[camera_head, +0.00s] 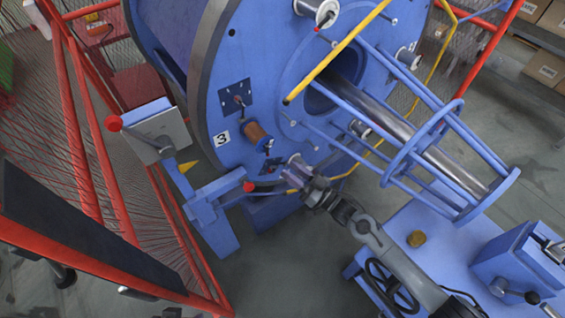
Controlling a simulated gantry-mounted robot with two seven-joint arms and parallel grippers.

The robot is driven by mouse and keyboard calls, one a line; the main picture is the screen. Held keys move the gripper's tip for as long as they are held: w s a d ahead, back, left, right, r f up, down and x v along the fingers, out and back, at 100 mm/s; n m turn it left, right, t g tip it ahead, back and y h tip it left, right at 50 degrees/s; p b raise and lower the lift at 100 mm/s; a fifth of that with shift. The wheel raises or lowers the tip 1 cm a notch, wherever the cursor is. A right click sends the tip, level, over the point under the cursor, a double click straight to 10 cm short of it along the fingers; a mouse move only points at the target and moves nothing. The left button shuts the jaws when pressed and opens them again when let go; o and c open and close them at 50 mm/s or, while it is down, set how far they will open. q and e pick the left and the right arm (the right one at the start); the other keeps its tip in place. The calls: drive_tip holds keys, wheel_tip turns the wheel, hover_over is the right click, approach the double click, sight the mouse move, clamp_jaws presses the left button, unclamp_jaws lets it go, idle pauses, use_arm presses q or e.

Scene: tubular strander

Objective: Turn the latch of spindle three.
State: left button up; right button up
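The label "3" (222,138) is on the face of the large blue disc, at its lower left. Just above it is a dark plate with a small lever-like part (237,97). A copper-coloured spool (257,134) sits right of the label, with a small dark fitting (267,145) at its lower end. Which of these small parts is the latch, I cannot tell. My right gripper (310,190) is below and right of the copper spool, close to a silvery spool (296,169). Its fingers are small and overlap the background, so their opening is unclear. I cannot make out my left gripper.
A blue tubular cage (466,142) around a shiny shaft (440,160) projects right from the disc (290,60). A yellow bar (335,55) crosses the disc. A red-knobbed handle (249,186) is left of my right gripper. Red guard frames (85,120) stand at left.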

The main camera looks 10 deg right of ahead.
drive_tip(key=shift+v, duration=2.05)
drive_tip(key=shift+a, duration=0.1)
